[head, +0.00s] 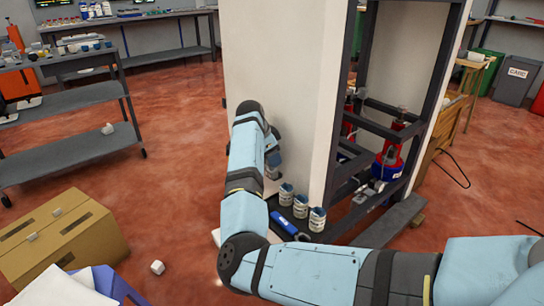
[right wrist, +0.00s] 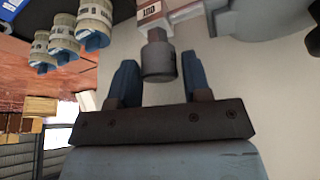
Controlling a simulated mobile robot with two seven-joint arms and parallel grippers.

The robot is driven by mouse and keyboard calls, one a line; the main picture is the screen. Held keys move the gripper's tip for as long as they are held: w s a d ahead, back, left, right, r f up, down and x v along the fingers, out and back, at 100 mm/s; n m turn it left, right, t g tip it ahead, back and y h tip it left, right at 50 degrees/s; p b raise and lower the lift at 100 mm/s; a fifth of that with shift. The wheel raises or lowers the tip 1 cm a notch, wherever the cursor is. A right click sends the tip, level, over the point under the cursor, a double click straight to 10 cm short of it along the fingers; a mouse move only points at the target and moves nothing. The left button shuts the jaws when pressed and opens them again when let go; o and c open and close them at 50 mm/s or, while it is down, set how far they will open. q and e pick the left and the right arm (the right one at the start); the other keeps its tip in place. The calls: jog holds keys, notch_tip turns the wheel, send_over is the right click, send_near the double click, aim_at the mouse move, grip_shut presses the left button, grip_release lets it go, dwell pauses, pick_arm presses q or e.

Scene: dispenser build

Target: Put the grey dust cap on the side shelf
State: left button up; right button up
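A grey cylindrical cap (right wrist: 158,62), which looks like the dust cap, sits on the end of a fitting marked OUT (right wrist: 150,12) on the pale panel. My right gripper (right wrist: 159,84) is open, with one blue finger on each side of the cap; I cannot tell whether either touches it. In the head view my right gripper (head: 272,162) is beside the white cabinet's left face, and the cap cannot be made out there. A dark shelf (head: 304,226), apparently the side shelf, is below and to the right of it. My left gripper is not in view.
Several pale cans with blue bands (head: 300,206) and a blue tool-like item (head: 285,225) stand or lie on the dark shelf. A dark frame with red equipment (head: 392,155) is to the right. A cardboard box (head: 62,240) and a small white block (head: 157,267) are on the floor.

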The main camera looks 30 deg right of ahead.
jog(key=shift+o, duration=1)
jog(key=shift+d, duration=0.1)
